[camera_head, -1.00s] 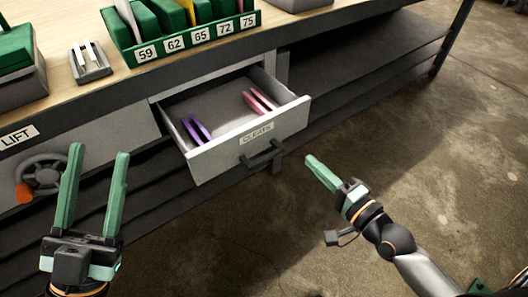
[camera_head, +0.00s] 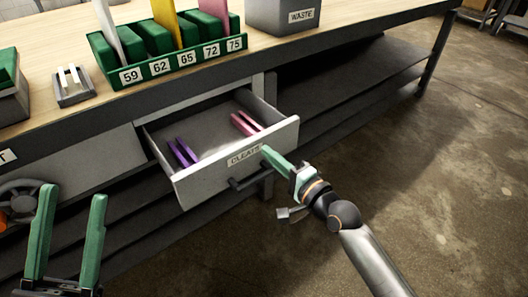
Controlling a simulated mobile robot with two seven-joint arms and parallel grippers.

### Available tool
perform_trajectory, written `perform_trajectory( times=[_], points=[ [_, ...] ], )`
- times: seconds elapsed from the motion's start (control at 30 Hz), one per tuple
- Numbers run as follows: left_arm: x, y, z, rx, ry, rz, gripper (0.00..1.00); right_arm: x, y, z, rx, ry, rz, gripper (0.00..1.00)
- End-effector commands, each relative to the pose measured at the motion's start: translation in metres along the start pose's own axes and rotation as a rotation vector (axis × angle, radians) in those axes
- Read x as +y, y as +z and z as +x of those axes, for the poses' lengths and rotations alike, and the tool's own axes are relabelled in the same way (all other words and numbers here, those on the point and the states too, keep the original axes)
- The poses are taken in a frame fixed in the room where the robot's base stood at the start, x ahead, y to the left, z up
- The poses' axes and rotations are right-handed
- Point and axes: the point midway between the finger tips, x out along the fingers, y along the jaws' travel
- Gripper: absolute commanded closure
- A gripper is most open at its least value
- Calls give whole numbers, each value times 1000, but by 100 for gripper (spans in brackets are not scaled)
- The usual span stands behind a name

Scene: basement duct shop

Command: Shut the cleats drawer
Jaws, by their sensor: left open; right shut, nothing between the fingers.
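The cleats drawer (camera_head: 210,184) hangs open from the bench, its grey front labelled CLEATS and fitted with a dark bar handle (camera_head: 249,179). Inside lie purple cleats (camera_head: 183,153) at the left and pink cleats (camera_head: 245,124) at the right. My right gripper (camera_head: 267,152) is shut and empty, its green fingertips at the right part of the drawer front, beside the label and above the handle's right end. I cannot tell whether they touch. My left gripper (camera_head: 70,212) is open and empty at the lower left, apart from the drawer.
On the bench top stand a green rack (camera_head: 165,68) numbered 59 to 75, a grey WASTE bin (camera_head: 282,15) and a small grey holder (camera_head: 73,88). A handwheel (camera_head: 25,200) is at the far left. Dark shelves lie under the bench; the floor at right is clear.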

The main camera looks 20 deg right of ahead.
Motion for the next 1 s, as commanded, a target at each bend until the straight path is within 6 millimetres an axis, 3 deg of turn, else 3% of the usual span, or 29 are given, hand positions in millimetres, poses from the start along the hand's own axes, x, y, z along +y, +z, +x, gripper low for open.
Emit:
perform_trajectory(
  times=[0.23,0.77,1.0],
  points=[
    [3,7,-6,-7,-2,-17,50,1,0,24,0,-1,2,100],
    [5,7,-6,-6,10,-17,50,0,0,29,0,1,1,100],
    [4,5,-4,-3,11,-13,50,-2,0,54,0,-1,2,100]
  ],
)
